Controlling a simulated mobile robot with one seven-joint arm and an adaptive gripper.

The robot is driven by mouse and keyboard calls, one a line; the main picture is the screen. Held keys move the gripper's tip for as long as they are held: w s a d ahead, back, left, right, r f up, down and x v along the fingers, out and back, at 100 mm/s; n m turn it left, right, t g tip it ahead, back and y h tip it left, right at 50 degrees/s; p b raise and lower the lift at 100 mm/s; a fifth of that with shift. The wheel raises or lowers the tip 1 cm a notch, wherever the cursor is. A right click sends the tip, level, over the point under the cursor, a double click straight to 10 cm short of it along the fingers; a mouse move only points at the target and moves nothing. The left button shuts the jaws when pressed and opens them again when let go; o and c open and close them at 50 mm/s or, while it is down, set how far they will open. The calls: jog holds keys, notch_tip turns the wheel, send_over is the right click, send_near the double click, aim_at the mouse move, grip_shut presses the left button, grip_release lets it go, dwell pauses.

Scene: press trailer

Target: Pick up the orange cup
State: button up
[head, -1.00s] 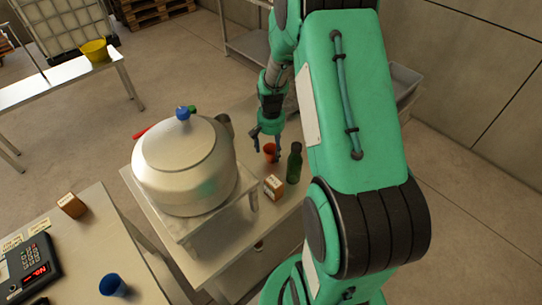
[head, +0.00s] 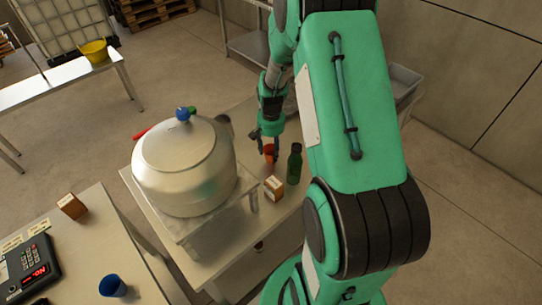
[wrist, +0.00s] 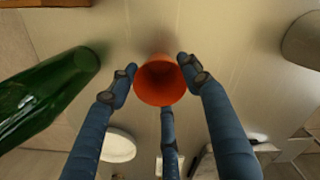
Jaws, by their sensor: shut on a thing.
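The small orange cup (head: 269,153) is on the right part of the metal table, behind the green bottle, in the head view. In the wrist view the orange cup (wrist: 160,82) shows its open mouth, facing the camera. My gripper (head: 268,149) reaches down over the cup with its fingers closed around it. In the wrist view my gripper (wrist: 155,75) has blue fingers against the cup's left and right sides, and a third finger below it. I cannot tell whether the cup's base touches the table.
The green bottle (head: 294,163) stands close beside the cup and shows large in the wrist view (wrist: 45,95). A small box (head: 274,187) is nearer the front. A big metal pot (head: 186,165) on a stand is to the left. A blue cup (head: 112,286) is on another table.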

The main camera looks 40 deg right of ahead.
notch_tip(320, 180, up, 10)
jog(key=p, duration=0.1)
dwell(0.8)
